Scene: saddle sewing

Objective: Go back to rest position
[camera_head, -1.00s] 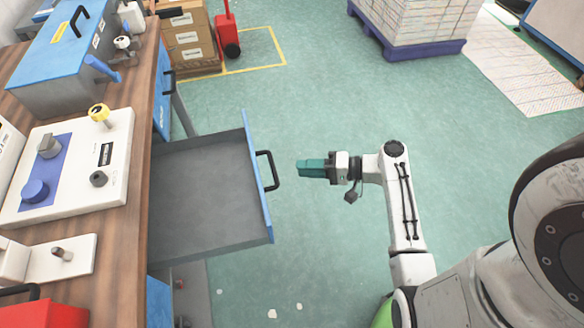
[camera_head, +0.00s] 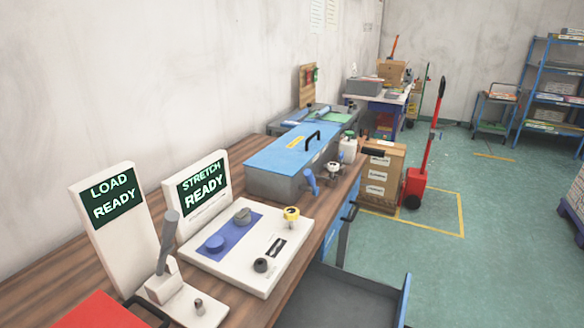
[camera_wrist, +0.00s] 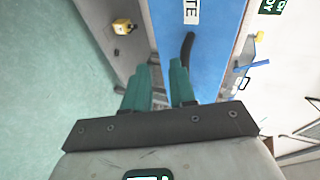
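My gripper (camera_wrist: 163,66) shows in the wrist view with two teal fingers spread apart. Nothing is seen between them. A blue surface (camera_wrist: 205,70) with a white label and a black handle (camera_wrist: 187,45) lies beyond the fingers; the distance cannot be told. The gripper and arm are out of the head view. The open grey drawer (camera_head: 335,300) with a blue front edge juts from the workbench (camera_head: 55,283). Its near part is cut off, and the inside that shows is empty.
On the bench stand a LOAD READY screen (camera_head: 113,196), a STRETCH READY screen (camera_head: 204,184), a white knob panel (camera_head: 206,258) and a blue-lidded box (camera_head: 277,153). Cartons (camera_head: 383,178) and a red hand truck (camera_head: 415,186) stand beyond.

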